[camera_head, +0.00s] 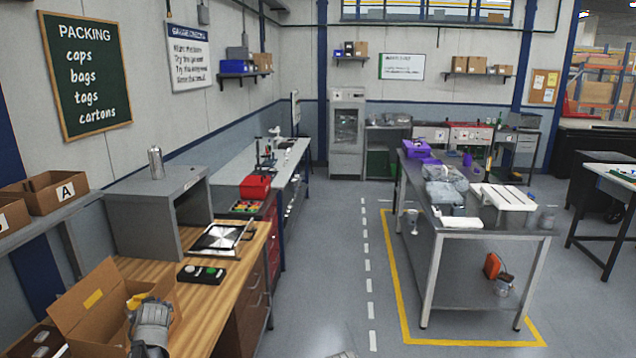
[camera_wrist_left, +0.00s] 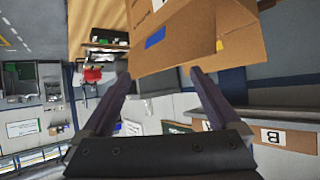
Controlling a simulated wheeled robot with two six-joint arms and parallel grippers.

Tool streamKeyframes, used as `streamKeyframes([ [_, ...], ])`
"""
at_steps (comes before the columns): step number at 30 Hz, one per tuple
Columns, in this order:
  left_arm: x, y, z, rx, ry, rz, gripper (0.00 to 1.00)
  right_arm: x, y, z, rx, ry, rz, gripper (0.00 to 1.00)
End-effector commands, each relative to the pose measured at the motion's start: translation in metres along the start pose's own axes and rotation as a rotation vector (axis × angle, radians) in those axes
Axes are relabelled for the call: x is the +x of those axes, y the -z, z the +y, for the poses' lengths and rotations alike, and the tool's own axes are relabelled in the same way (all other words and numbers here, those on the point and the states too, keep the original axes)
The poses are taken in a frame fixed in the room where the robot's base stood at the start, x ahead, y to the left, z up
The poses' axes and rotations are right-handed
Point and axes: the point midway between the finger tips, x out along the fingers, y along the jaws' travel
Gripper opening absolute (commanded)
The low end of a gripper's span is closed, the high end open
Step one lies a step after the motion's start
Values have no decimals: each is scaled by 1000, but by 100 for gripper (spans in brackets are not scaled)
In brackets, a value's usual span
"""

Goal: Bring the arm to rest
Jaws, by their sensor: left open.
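My left gripper (camera_head: 150,308) is at the lower left of the head view, over or beside an open cardboard carton (camera_head: 82,318) on the wooden bench. The head view does not show clearly whether it touches the carton. In the left wrist view, the two fingers of the left gripper (camera_wrist_left: 158,76) are spread wide with nothing between them. The carton also shows there (camera_wrist_left: 195,45), beyond the fingertips. My right gripper is not in view.
The wooden bench (camera_head: 245,268) holds a grey box-shaped hood (camera_head: 145,225), a button box (camera_head: 202,274) and a framed plate (camera_head: 218,238). A shelf with cardboard bins (camera_head: 55,192) is at the left wall.

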Motion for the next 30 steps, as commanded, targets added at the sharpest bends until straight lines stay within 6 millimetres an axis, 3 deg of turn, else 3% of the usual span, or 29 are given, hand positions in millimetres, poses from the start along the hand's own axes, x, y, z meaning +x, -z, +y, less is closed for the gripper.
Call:
streamKeyframes([
  [5, -30, -43, 55, 78, -54, -127, 96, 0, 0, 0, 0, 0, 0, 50],
  [8, -58, -78, 93, 150, -98, -229, 96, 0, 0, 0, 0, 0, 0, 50],
  [12, -117, -142, 148, 299, -178, -407, 96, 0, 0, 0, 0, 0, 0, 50],
  [15, -165, -188, 176, 421, -237, -534, 96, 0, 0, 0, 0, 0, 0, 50],
  [21, -256, -262, 201, 659, -337, -750, 96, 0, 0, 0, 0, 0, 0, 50],
  [27, -327, -311, 200, 857, -408, -907, 96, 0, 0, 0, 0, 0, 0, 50],
  [28, -336, -316, 199, 885, -417, -926, 96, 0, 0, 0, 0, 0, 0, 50],
  [30, -324, -332, 201, 885, -415, -931, 96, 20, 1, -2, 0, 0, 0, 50],
])
